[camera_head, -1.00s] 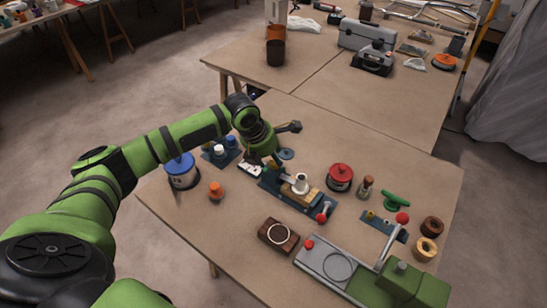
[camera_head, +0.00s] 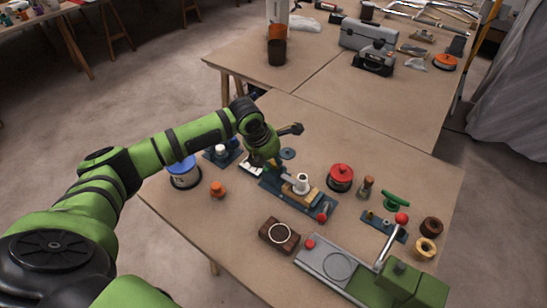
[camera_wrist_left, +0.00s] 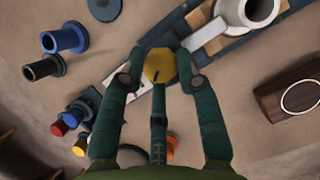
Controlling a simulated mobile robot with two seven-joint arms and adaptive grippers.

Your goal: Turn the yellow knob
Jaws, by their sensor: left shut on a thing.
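The yellow knob (camera_wrist_left: 158,64) shows in the left wrist view with a dark line on its top. It sits at the end of a pale plate (camera_wrist_left: 122,92), between the fingers of my left gripper (camera_wrist_left: 160,78). The fingers are shut on the knob's sides. In the head view my left gripper (camera_head: 262,163) points down at the pale plate (camera_head: 250,168), and its hand largely hides the knob. My right gripper is in neither view.
Close by are a blue fixture with a white cylinder (camera_head: 302,183), an orange knob (camera_head: 217,189), a blue-lidded can (camera_head: 184,174) and a red-lidded pot (camera_head: 340,176). A brown block with a ring (camera_head: 279,236) lies in front. The table's far middle is clear.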

